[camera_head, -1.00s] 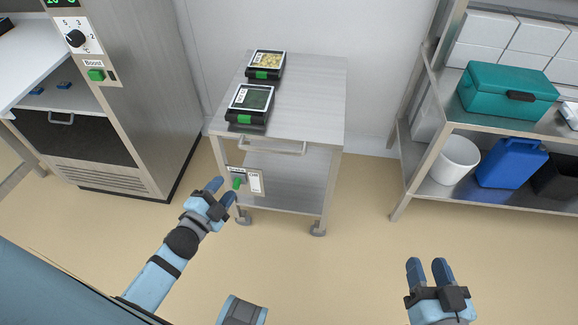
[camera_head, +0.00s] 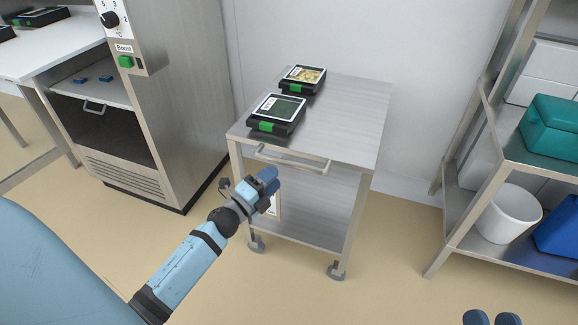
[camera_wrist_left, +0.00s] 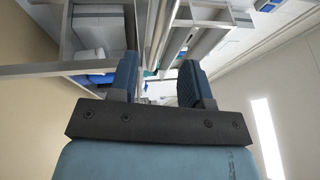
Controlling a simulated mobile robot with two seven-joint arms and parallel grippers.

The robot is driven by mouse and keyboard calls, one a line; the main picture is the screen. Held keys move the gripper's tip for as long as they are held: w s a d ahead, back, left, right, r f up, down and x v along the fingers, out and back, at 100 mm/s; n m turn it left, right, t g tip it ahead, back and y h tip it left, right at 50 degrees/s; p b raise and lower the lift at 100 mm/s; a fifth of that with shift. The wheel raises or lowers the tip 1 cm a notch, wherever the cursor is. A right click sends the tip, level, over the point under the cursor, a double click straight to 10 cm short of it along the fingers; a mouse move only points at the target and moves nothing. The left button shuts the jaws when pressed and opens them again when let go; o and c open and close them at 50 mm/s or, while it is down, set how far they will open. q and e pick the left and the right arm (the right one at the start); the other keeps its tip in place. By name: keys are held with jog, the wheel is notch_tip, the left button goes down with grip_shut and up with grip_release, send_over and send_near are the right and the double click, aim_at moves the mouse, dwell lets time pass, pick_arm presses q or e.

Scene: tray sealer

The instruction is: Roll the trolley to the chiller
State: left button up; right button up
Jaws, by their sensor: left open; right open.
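The steel trolley (camera_head: 345,115) stands against the back wall on castors, with a bar handle (camera_head: 295,164) across its front. Two black trays with green tabs lie on its top: a dark green one (camera_head: 277,114) in front and a yellow one (camera_head: 303,79) behind. The steel chiller cabinet (camera_head: 170,80) stands left of it, apart. My left gripper (camera_head: 268,182) is just below and in front of the handle's left part. It is open; in the left wrist view its fingers (camera_wrist_left: 158,80) are apart, with metal bars beyond. My right gripper (camera_head: 492,318) is open, mostly cut off at the bottom edge.
A steel shelf rack (camera_head: 470,200) with a white bucket (camera_head: 508,213) and teal box (camera_head: 552,125) stands right. A white table (camera_head: 50,50) is left. Floor before the trolley is clear.

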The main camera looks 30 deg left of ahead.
aim_at(288, 161)
pick_arm(q)
jog(key=x, duration=0.6)
jog(key=shift+w+d+b, duration=0.1)
jog(key=shift+w+b, duration=0.2)
jog(key=shift+w, duration=0.05)
grip_shut()
